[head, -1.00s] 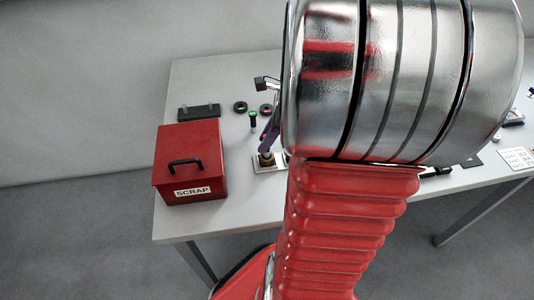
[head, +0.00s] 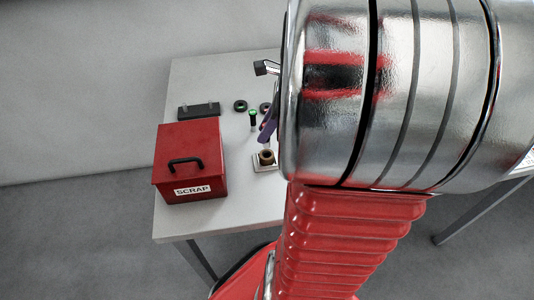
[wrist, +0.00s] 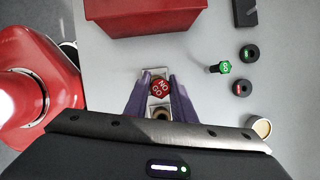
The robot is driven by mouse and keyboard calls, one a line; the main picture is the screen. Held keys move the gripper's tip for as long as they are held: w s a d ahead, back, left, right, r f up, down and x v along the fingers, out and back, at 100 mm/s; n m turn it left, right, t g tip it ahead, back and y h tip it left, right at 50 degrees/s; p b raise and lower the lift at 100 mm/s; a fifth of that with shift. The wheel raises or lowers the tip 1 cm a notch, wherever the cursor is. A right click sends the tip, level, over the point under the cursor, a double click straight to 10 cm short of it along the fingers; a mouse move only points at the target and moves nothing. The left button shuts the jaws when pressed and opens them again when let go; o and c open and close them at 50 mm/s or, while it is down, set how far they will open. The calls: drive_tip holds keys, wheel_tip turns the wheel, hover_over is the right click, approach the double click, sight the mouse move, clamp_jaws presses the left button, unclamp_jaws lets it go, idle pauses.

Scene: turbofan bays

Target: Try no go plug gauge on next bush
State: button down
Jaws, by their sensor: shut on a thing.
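My gripper (wrist: 160,90) has purple fingers and is shut on the no go plug gauge (wrist: 159,87), whose red end marked NO GO faces the wrist camera. A brown bush (head: 266,157) stands upright on a pale square plate (head: 262,168) near the table's front. In the wrist view the bush (wrist: 161,113) shows partly between the fingers, just below the red end. In the head view the bush top is clear, and my arm hides the gauge and most of the gripper. I cannot tell the exact gap between gauge and bush.
A red lidded SCRAP box (head: 190,165) stands left of the bush. A tan round piece (wrist: 261,127) shows at the right in the wrist view.

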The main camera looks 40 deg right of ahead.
drive_tip(key=shift+r, duration=1.45)
